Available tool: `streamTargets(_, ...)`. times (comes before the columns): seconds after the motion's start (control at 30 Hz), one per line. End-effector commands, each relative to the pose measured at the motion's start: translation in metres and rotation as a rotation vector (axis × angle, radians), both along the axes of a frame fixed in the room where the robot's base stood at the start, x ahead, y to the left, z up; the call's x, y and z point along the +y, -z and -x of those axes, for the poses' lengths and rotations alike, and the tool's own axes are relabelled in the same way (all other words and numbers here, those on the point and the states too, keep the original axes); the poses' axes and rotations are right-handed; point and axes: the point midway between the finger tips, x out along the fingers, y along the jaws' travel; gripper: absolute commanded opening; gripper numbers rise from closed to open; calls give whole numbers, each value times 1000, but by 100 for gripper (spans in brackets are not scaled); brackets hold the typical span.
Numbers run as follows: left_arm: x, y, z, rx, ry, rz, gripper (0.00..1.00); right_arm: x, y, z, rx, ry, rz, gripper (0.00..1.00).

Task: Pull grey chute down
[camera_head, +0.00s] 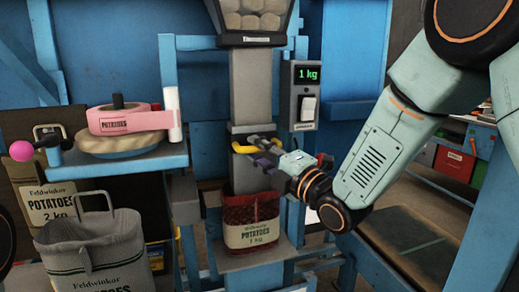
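The grey chute (250,92) hangs upright below a dark hopper (251,38) that holds potatoes. A yellow handle (244,148) and a purple part (263,162) are at its lower end. My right gripper (279,157) reaches in from the right to the chute's lower end, close beside the yellow and purple parts. Its fingertips are small and partly hidden, so I cannot tell whether they grip anything. My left gripper is not in view.
A scale display (307,74) reads 1 kg, above a white switch (308,108). A blue shelf (120,162) at left carries a pink tape roll (120,120). An open grey sack (95,250) stands below it. Blue frame posts stand around the chute.

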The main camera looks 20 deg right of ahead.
Motion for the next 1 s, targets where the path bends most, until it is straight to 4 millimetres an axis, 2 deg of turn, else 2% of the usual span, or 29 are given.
streamTargets(0.1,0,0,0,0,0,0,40,0,0,0,-1,-1,1,37)
streamTargets(0.47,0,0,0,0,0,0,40,-3,-2,3,-5,2,-3,37)
streamTargets(0.8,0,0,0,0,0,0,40,-22,6,47,-5,2,-7,37)
streamTargets(1.0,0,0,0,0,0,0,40,-30,10,61,-3,3,-3,37)
